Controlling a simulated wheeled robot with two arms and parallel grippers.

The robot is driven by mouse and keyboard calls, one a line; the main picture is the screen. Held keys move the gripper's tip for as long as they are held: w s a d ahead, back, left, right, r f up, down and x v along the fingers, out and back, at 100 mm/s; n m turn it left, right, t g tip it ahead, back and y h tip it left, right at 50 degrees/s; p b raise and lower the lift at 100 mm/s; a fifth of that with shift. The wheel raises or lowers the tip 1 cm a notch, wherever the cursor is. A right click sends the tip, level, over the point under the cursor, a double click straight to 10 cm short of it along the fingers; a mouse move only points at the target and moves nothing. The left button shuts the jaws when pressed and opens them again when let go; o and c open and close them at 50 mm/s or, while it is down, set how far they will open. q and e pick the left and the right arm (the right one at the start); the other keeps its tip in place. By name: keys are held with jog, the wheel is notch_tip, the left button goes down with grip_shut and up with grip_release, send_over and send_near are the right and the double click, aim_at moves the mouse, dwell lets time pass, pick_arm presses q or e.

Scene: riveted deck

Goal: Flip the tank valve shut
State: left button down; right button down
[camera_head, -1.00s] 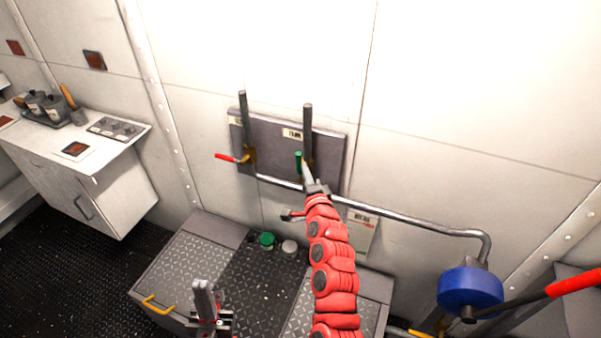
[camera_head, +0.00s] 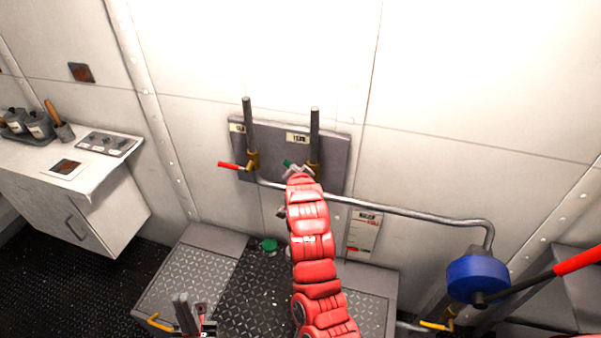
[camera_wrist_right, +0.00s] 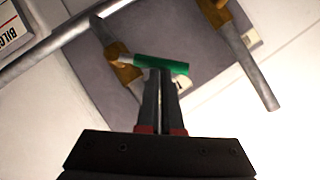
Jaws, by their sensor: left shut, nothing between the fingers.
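The tank valve is the right-hand one on the grey wall panel (camera_head: 272,142), with a brass body (camera_head: 313,169) on an upright pipe. Its green handle (camera_head: 288,164) points left and slightly up, slanting across the pipe. In the right wrist view the green handle (camera_wrist_right: 161,64) lies crosswise at the fingertips of my right gripper (camera_wrist_right: 160,72). Those fingers are close together, against or just beside the handle, not around it. In the head view my right arm hides this gripper. My left gripper (camera_head: 188,312) is shut and empty, low at the left, far from the valve.
A second valve with a red handle (camera_head: 228,165) sits left on the panel. A pipe (camera_head: 410,212) runs right to a blue wheel-shaped part (camera_head: 477,278). A counter (camera_head: 85,160) stands at left. Deck boxes (camera_head: 195,268) lie below the panel.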

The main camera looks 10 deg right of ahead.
jog(key=shift+w+a+f+n+g+h+b, duration=0.25)
jog(key=shift+a+f+n+g+h+b, duration=0.4)
jog(key=shift+b, duration=0.85)
jog(key=shift+w+a+f+n+g+h+b, duration=0.25)
jog(key=shift+a+f+n+h+b, duration=0.4)
jog(key=shift+b, duration=0.85)
jog(key=shift+w+a+f+n+g+h+b, duration=0.25)
jog(key=shift+f+n+g+h+b, duration=0.2)
jog(key=shift+n+h+b, duration=0.75)
jog(key=shift+m+y+b, duration=0.3)
